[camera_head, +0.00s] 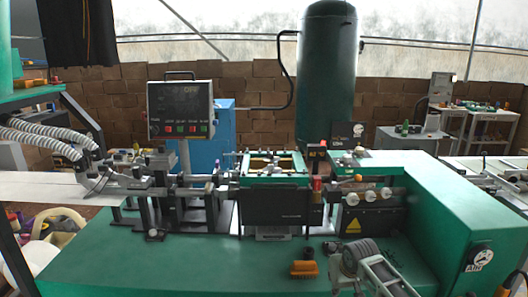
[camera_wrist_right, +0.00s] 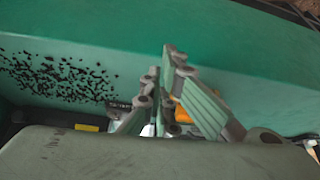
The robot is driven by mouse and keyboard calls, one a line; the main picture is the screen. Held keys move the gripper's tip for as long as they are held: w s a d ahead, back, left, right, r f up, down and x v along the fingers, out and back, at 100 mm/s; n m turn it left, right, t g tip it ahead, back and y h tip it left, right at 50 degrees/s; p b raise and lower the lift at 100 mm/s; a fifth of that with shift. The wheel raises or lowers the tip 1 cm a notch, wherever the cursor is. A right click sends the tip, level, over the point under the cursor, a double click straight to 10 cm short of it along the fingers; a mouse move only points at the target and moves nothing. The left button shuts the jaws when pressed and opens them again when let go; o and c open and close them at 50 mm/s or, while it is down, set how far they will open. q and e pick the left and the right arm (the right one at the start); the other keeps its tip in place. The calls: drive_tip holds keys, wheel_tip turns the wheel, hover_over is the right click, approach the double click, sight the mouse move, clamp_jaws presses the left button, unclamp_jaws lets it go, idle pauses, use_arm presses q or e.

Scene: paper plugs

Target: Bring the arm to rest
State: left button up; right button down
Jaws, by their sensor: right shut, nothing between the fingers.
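My right gripper (camera_head: 338,262) is over the front right part of the green machine's top (camera_head: 200,262), with my arm coming in from the lower right. In the right wrist view its grey-green fingers (camera_wrist_right: 170,78) are shut with nothing held between them. A green surface fills much of that view behind the fingers. My left gripper does not show in either view.
An orange brush-like item (camera_head: 303,268) lies on the green top just left of my right gripper. Black machine parts (camera_head: 275,208) and a raised green housing (camera_head: 425,200) stand behind it. The front left of the green top is clear.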

drive_tip(key=s+a+f+n+y, duration=0.1)
drive_tip(key=s+a+f, duration=0.25)
drive_tip(key=s, duration=0.35)
drive_tip(key=s+a+f+n+g, duration=0.15)
drive_tip(key=s+a, duration=0.25)
drive_tip(key=s, duration=0.4)
drive_tip(key=s+a+f+y, duration=0.1)
drive_tip(key=s+a+f, duration=0.25)
drive_tip(key=s, duration=0.35)
drive_tip(key=s+d+r+m+h, duration=0.1)
drive_tip(key=s+d+r, duration=0.15)
drive_tip(key=s, duration=0.55)
drive_tip(key=s+d+r+h, duration=0.15)
drive_tip(key=s+d, duration=0.25)
drive_tip(key=s, duration=0.5)
drive_tip(key=s+d+r+m, duration=0.1)
drive_tip(key=s+d+r, duration=0.2)
drive_tip(key=s, duration=0.5)
wheel_tip(320, 180, down, 26)
drive_tip(key=s+r+g, duration=0.1)
drive_tip(key=g, duration=0.1)
drive_tip(key=s+d+f, duration=0.2)
drive_tip(key=s+f, duration=1.5)
drive_tip(key=shift+s+d+n+g, duration=0.15)
drive_tip(key=shift+s+n+g, duration=0.1)
drive_tip(key=shift+n+g, duration=0.15)
